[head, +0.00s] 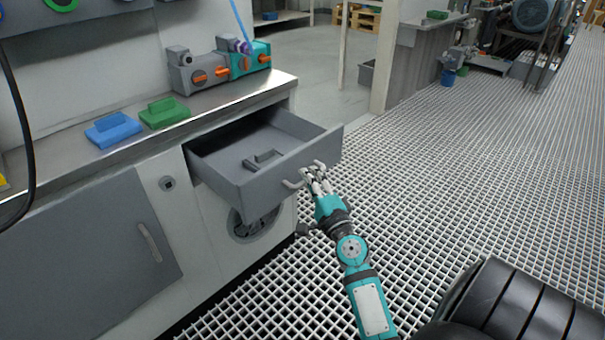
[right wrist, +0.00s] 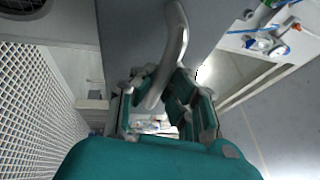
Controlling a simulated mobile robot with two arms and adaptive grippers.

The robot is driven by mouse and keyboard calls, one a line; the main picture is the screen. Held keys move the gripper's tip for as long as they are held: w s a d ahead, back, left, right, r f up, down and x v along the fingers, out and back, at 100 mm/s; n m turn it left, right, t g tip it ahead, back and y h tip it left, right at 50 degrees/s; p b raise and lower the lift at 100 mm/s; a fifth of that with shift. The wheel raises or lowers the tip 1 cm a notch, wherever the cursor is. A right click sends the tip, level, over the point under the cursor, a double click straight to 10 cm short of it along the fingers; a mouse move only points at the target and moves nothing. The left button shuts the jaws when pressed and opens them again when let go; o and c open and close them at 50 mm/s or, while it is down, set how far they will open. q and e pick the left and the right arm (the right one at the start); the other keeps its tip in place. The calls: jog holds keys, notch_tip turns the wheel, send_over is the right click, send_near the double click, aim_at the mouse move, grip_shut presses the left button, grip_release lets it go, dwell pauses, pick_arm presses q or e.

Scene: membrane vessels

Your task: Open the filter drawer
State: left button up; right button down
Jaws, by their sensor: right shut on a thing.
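The grey filter drawer (head: 262,178) stands pulled out from the cabinet below the counter in the head view. My right gripper (head: 315,172) is at the drawer front, shut on the light grey bar handle (head: 293,184). In the right wrist view the handle (right wrist: 176,45) runs down between the fingers of my right gripper (right wrist: 160,95), with the drawer front (right wrist: 135,35) behind it. My left gripper is not in view.
A blue block (head: 113,130) and a green block (head: 164,113) lie on the counter (head: 75,150). Valve units with orange knobs (head: 199,78) stand at its far end. A closed cabinet door (head: 90,250) is left of the drawer. The grating floor (head: 450,180) to the right is clear.

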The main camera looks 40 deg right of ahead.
jog(key=shift+s+f, duration=0.15)
jog(key=shift+s, duration=0.05)
jog(key=c, duration=1.4)
grip_release()
jog(key=shift+o, duration=0.3)
jog(key=v, duration=1.2)
